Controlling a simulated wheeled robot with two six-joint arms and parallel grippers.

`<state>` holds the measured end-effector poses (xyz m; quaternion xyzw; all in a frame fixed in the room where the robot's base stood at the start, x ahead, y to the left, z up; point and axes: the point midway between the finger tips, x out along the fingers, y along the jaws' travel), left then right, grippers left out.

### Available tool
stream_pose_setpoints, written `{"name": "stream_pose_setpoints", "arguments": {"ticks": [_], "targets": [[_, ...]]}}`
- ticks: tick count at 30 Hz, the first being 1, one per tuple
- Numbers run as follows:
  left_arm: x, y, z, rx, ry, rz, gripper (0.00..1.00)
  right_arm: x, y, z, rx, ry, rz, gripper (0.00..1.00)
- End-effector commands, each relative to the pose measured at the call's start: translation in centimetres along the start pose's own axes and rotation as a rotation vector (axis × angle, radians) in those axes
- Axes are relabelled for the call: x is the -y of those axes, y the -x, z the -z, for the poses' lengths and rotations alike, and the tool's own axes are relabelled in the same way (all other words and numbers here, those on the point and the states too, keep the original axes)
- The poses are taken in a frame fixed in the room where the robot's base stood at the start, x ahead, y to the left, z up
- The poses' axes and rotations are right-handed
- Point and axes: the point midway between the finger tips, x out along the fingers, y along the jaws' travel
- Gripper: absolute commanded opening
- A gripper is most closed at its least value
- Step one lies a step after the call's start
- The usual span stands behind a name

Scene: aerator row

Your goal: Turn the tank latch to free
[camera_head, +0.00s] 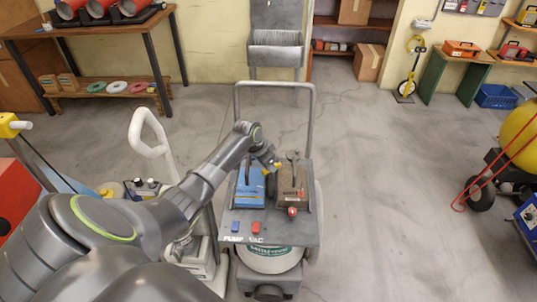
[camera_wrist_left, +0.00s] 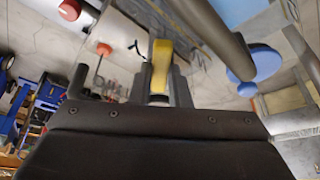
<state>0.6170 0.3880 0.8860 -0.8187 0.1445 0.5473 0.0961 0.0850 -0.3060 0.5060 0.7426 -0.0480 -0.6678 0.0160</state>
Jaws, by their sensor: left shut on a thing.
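The wheeled machine (camera_head: 310,228) stands upright in front of me, with a blue plate (camera_head: 249,194) and a brown plate (camera_head: 291,190) on its top, each with a dark lever. My left gripper (camera_head: 271,169) reaches in over the far part of the top, between the two plates. In the left wrist view its dark fingers (camera_wrist_left: 160,85) are shut on a yellow handle (camera_wrist_left: 161,62), which seems to be the tank latch. The arm and fingers hide most of the latch in the head view, so its angle is hard to tell. My right gripper is not in view.
Blue (camera_head: 236,227) and red (camera_head: 256,228) buttons sit at the near edge, and a red knob (camera_head: 292,212) stands by the brown plate. A grey push handle (camera_head: 313,100) rises behind. A white-handled machine (camera_head: 150,140) stands close left.

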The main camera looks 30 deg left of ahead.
Motion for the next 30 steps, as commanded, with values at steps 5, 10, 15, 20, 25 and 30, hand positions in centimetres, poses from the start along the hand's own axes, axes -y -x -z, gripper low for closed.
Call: {"name": "stream_pose_setpoints", "arguments": {"ticks": [5, 10, 15, 20, 25, 30], "targets": [[-0.3, 0.7, 0.4, -0.001, 0.155, 0.063, 0.00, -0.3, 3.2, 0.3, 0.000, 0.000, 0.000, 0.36], [-0.4, 0.6, 0.4, -0.001, 0.303, 0.125, 0.00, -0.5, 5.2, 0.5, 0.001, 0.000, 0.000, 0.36], [-0.6, 0.5, 0.5, -0.002, 0.450, 0.187, 0.00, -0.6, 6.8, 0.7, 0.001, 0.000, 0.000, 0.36], [-0.7, 0.3, 0.5, -0.003, 0.577, 0.239, 0.00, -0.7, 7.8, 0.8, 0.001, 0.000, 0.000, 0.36], [-0.7, 0.2, 0.5, -0.002, 0.688, 0.287, 0.00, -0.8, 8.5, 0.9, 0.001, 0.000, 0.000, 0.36], [-0.7, 0.1, 0.6, -0.003, 0.770, 0.320, 0.00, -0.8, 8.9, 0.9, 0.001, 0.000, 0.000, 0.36]]}}
